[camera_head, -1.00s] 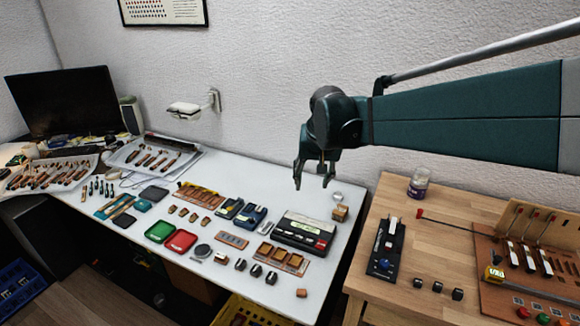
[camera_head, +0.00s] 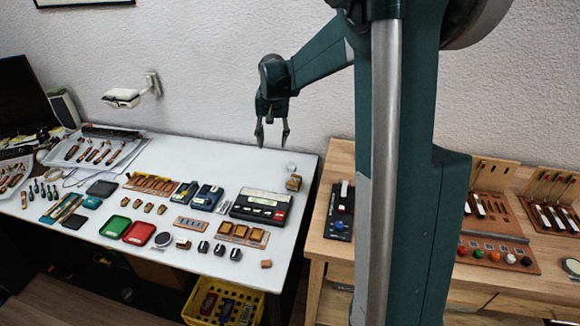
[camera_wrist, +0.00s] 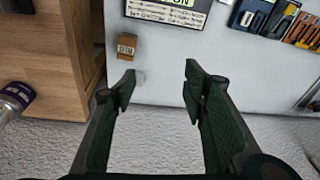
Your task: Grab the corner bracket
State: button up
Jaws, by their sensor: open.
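My gripper (camera_head: 272,143) hangs open and empty, fingers down, above the back right part of the white table. In the wrist view its two fingers (camera_wrist: 158,82) are spread apart with nothing between them. No part is clearly recognisable as the corner bracket. A small silver-grey piece (camera_head: 291,167) stands near the table's back right corner and may be it.
A grey device with a display (camera_head: 261,207) lies left of the block. Blue devices, green and red trays (camera_head: 139,232) and small parts cover the white table (camera_head: 225,160). A wooden bench (camera_head: 318,230) stands to the right across a gap. The wall is close behind.

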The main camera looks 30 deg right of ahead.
jog(key=w+d+f+m+g+p, duration=0.1)
jog(key=w+d+f+m+p, duration=0.1)
jog(key=w+d+f, duration=0.5)
jog(key=m+g, duration=0.1)
send_near(292, 165)
jog(key=shift+s+a+r+y+p, duration=0.25)
jog(key=shift+a+y+p, duration=0.1)
jog(key=shift+p, duration=0.1)
jog(key=shift+w+d+f, duration=0.15)
jog(key=shift+d+f, duration=0.1)
jog(key=shift+f, duration=0.15)
jog(key=shift+f, duration=1.25)
jog(key=shift+s+f+b, duration=0.2)
jog(key=shift+f+b, duration=0.7)
jog(key=shift+f, duration=1.75)
jog(key=c, duration=0.9)
